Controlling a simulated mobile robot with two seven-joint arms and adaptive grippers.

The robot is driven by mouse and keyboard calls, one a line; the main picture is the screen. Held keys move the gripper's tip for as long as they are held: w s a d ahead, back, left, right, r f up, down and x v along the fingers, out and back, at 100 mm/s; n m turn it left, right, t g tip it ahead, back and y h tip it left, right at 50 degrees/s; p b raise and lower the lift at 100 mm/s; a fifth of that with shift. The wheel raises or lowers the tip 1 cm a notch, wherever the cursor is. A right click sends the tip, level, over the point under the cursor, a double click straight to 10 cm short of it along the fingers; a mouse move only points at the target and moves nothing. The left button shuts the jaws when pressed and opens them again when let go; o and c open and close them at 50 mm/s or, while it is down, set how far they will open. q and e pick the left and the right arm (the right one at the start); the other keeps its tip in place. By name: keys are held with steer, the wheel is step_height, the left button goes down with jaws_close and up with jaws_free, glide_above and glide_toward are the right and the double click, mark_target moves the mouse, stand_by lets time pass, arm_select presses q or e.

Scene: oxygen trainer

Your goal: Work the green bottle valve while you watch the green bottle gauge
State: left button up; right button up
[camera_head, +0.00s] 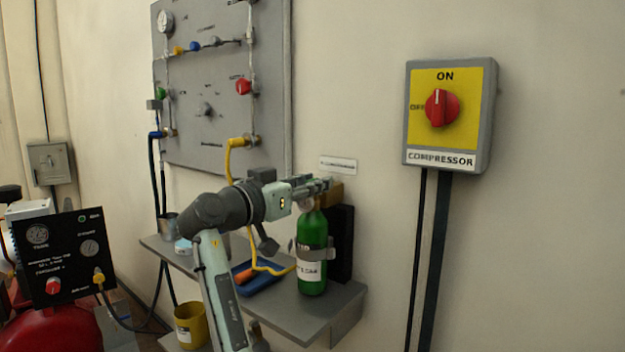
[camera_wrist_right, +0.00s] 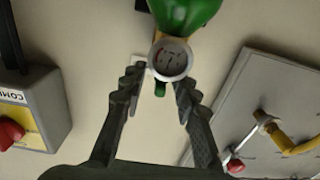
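The green bottle (camera_head: 312,252) stands upright on the grey shelf, held by a grey band. Its top is partly hidden behind my right gripper (camera_head: 318,187). In the right wrist view, the green bottle (camera_wrist_right: 185,12) is at the top edge. My right gripper (camera_wrist_right: 158,84) is open, with a finger on each side of the valve and no visible contact. My left gripper is not in view.
The grey shelf (camera_head: 300,318) also carries a blue tray (camera_head: 262,284) and a yellow hose. A grey panel (camera_head: 215,125) with valves hangs on the wall behind. The compressor switch (camera_head: 441,108) is at right, pointing up to ON.

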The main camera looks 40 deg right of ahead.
steer(key=shift+w+d, duration=0.1)
steer(key=shift+d, duration=0.1)
steer(key=shift+c, duration=0.3)
jaws_close()
